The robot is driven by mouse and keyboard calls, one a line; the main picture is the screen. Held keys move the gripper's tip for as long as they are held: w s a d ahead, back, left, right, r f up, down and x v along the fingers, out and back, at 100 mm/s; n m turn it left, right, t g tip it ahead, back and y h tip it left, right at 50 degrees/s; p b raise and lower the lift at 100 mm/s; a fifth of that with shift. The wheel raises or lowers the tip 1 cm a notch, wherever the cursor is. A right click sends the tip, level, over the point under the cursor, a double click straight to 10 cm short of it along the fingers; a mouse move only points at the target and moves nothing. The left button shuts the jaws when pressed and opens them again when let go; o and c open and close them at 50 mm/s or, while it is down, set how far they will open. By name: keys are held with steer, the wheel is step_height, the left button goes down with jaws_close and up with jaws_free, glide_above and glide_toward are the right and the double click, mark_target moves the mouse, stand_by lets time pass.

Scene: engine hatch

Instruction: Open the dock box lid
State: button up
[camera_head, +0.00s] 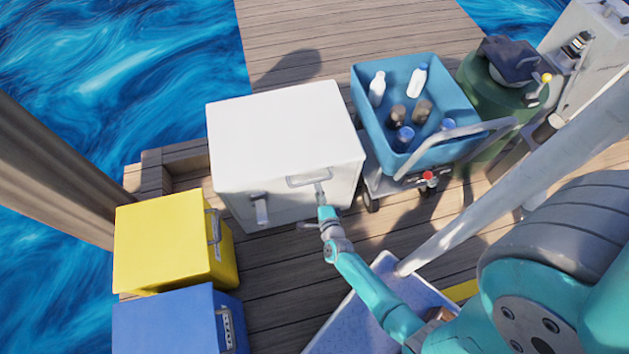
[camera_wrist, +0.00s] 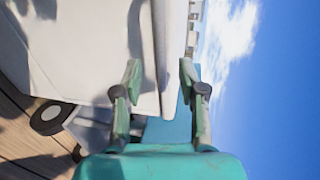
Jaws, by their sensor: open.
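The white dock box (camera_head: 270,190) stands on the dock in the middle of the head view, and its lid (camera_head: 285,125) is shut.
A grey latch (camera_head: 260,208) is on the box front, left of the handle. A blue tub (camera_head: 362,95) with bottles sits on a wheeled cart to the right. A yellow box (camera_head: 160,245) and a blue box (camera_head: 165,325) stand front left. Water lies beyond the dock on the left.

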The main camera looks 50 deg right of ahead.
mark_target(315, 180)
steer(key=shift+x, duration=3)
jaws_close()
